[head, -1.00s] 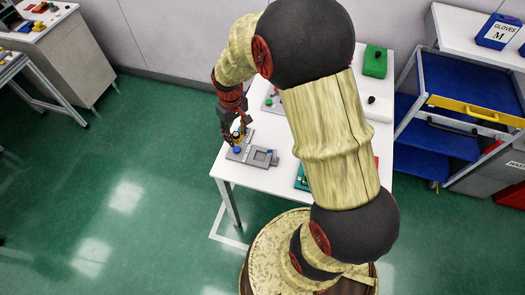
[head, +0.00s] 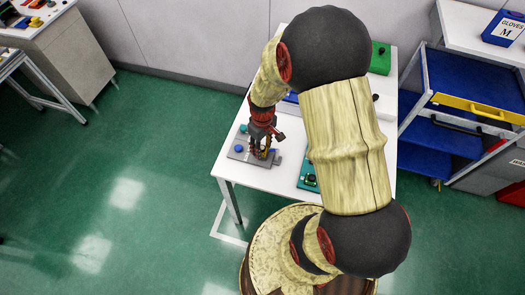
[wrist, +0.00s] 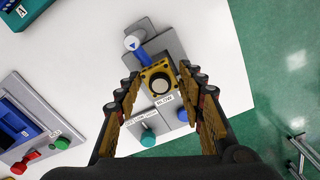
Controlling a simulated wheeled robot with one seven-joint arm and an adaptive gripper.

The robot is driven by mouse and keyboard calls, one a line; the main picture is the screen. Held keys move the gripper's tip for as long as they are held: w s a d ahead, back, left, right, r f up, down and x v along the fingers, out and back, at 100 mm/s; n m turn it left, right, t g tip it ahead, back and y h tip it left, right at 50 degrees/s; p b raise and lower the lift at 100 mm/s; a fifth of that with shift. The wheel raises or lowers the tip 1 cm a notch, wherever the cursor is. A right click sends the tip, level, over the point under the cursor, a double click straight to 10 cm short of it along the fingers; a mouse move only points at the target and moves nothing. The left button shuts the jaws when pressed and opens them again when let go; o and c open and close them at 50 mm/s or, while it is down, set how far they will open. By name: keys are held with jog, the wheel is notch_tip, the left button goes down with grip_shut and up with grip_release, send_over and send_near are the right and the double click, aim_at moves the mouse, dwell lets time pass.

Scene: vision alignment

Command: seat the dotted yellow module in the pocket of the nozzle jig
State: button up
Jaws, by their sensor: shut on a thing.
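The yellow module (wrist: 147,75) has a round dark-rimmed face with a pale centre and shows between the fingertips in the wrist view. My gripper (wrist: 163,82) is shut on it. The nozzle jig (wrist: 168,46) is a grey plate with a stepped block; it also shows on the white table in the head view (head: 238,155). My gripper in the head view (head: 262,155) is over the jig's right part, where it hides the pocket. The module covers the pocket in the wrist view, so I cannot tell whether it is in it or above it.
A white-capped part with a blue arrow (wrist: 132,42) and blue bar are at the jig's far end. A blue-and-grey fixture (wrist: 22,122) lies left. The table edge is close on the right.

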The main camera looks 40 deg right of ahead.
jog(key=shift+f, duration=1.15)
jog(key=shift+f, duration=0.15)
jog(key=o, duration=1.2)
